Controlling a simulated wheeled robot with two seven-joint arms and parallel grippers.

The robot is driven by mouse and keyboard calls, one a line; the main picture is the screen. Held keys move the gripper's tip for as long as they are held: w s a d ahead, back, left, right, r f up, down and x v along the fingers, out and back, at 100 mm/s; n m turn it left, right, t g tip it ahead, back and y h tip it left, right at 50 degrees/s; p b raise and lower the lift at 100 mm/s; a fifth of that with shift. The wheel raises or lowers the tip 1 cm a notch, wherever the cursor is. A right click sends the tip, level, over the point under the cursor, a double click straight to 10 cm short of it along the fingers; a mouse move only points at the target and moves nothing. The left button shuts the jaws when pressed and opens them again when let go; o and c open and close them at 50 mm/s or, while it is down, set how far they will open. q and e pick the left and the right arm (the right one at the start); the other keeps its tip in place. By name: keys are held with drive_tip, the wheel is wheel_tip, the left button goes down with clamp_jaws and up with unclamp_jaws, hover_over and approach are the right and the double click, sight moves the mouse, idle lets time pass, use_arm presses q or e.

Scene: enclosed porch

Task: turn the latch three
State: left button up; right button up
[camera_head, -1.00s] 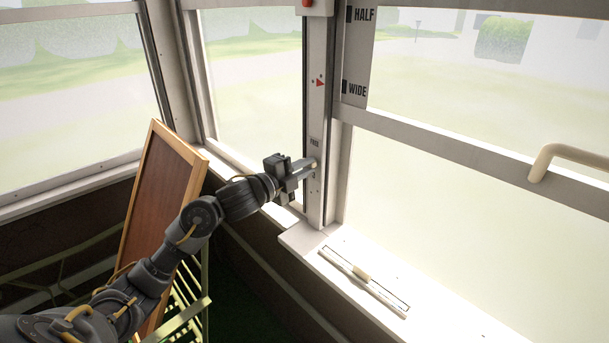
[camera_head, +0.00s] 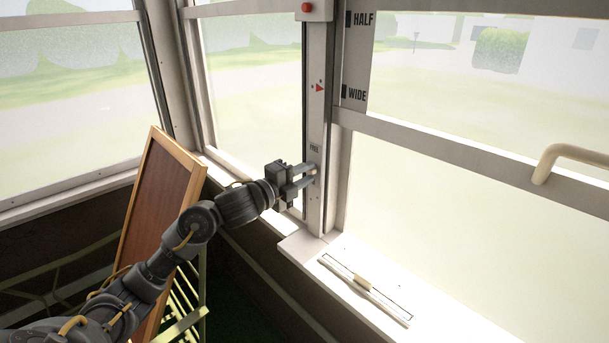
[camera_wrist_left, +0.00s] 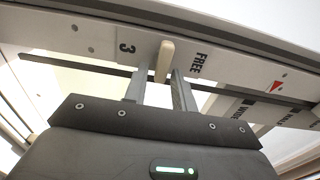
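The latch (camera_wrist_left: 166,58) is a small cream-coloured lever on the pale window post (camera_head: 317,120). In the left wrist view it stands across the post, between the mark "3" and the word "FREE". My left gripper (camera_head: 315,174) is at the lower part of the post, its fingers pointing at it. In the left wrist view the fingers (camera_wrist_left: 161,72) stand apart, one on each side of the latch's near end, with narrow gaps beside it. In the head view the fingers mostly hide the latch. My right gripper is in neither view.
A wooden-framed board (camera_head: 160,200) leans at the left, close to my left arm. A white sill (camera_head: 305,246) with a slotted bar (camera_head: 365,284) lies below the post. A red button (camera_head: 306,7) is above, and a cream handle (camera_head: 560,158) is at the right.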

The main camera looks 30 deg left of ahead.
use_arm(q)
drive_tip(key=shift+o, duration=0.6)
